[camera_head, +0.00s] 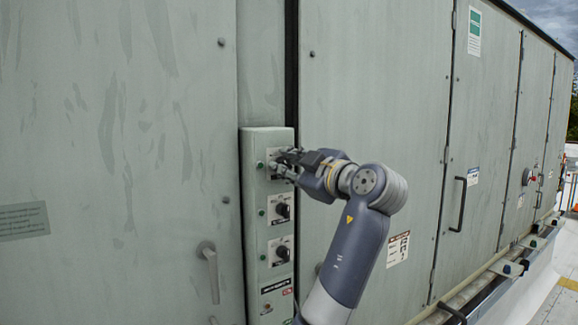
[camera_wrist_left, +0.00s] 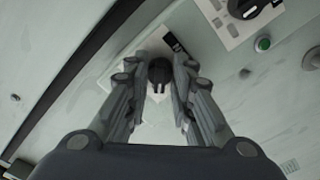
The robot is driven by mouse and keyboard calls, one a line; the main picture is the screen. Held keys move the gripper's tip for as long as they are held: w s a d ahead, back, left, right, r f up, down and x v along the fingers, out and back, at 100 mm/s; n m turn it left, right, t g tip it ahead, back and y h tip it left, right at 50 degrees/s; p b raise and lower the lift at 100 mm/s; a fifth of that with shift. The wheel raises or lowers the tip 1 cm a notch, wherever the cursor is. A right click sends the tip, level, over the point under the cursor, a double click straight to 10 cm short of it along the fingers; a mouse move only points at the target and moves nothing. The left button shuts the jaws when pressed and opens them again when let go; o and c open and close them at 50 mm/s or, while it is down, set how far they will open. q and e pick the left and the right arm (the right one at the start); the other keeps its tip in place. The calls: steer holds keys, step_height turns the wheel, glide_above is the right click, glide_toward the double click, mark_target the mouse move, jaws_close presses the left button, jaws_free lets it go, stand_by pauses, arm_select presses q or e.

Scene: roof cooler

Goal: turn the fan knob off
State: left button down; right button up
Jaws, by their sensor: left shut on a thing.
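A pale green control box (camera_head: 253,230) on the cabinet wall carries a column of three knob plates. My left gripper (camera_head: 283,163) is at the top plate, its fingers shut around the top knob. The wrist view shows this dark round knob (camera_wrist_left: 159,72) between the fingertips of the left gripper (camera_wrist_left: 161,82). The fingers hide part of its plate, and I cannot read its label or setting. A middle knob (camera_head: 283,210) and a lower knob (camera_head: 283,252) are black, on white plates. Which is labelled fan is too small to read. My right gripper is not in view.
Green lamps (camera_head: 262,212) sit left of the knobs; one shows in the wrist view (camera_wrist_left: 263,43). A grey door handle (camera_head: 209,270) is left of the box. A black handle (camera_head: 459,204) is on a door to the right.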

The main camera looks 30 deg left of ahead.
arm_select(q)
steer(key=shift+f+m, duration=0.1)
steer(key=shift+m, duration=0.2)
steer(key=shift+m+b, duration=0.6)
steer(key=shift+b, duration=0.1)
steer(key=m+b, duration=0.1)
steer(key=m, duration=0.2)
steer(key=shift+m+b, duration=0.65)
steer(key=shift+m, duration=1.15)
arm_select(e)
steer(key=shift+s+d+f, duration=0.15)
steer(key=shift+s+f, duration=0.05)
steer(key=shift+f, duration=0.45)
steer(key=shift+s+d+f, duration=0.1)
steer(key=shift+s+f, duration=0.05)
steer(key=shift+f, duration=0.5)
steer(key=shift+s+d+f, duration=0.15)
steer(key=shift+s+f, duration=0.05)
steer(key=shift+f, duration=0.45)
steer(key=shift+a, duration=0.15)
arm_select(q)
steer(key=c, duration=1.4)
jaws_free()
steer(key=shift+o, duration=0.2)
